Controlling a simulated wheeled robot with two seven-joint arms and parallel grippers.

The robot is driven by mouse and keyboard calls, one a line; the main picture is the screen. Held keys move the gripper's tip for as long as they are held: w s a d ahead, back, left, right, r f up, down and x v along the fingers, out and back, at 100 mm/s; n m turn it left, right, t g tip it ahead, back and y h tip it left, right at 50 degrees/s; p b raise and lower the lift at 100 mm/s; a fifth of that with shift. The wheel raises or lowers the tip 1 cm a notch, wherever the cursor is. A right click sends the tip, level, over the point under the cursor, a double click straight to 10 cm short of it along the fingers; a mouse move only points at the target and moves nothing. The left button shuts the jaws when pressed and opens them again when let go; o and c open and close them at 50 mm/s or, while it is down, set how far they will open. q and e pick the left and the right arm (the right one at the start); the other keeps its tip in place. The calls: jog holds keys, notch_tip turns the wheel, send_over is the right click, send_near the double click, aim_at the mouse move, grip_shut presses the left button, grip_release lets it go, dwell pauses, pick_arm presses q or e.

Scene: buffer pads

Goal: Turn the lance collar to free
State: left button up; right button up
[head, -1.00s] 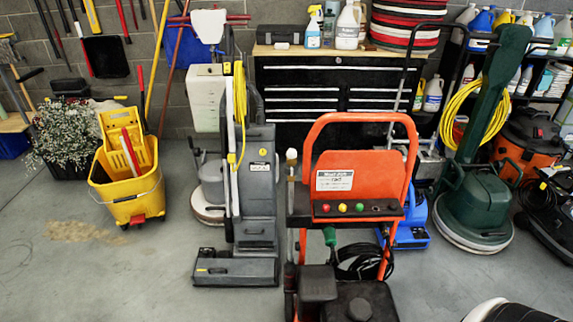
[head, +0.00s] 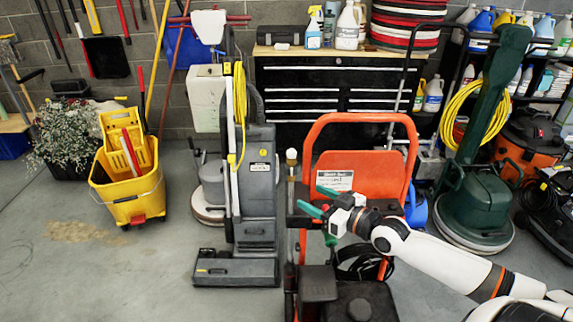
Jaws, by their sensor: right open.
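The lance (head: 291,180) stands upright at the left side of the orange pressure-washer frame (head: 311,140). It has a white knob on top and a brass-coloured part below it. Which part is the collar is too small to tell. My right gripper (head: 309,197) reaches in from the right, in front of the machine's panel. Its green-tipped fingers are spread and empty, pointing left toward the lance. They appear just right of the lance; I cannot tell the depth gap. My left gripper is out of view.
A grey upright floor machine (head: 257,200) stands just left of the lance. A yellow mop bucket (head: 130,190) is farther left. A green floor polisher (head: 475,210) stands at the right, behind my arm. The floor at front left is clear.

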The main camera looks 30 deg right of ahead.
aim_at(286, 164)
jog(key=shift+t, duration=0.6)
jog(key=w+r, duration=0.1)
jog(key=w, duration=0.3)
jog(key=w+r, duration=0.1)
jog(key=w, duration=0.7)
jog(key=shift+w+a+r, duration=0.35)
jog(key=shift+r, duration=0.05)
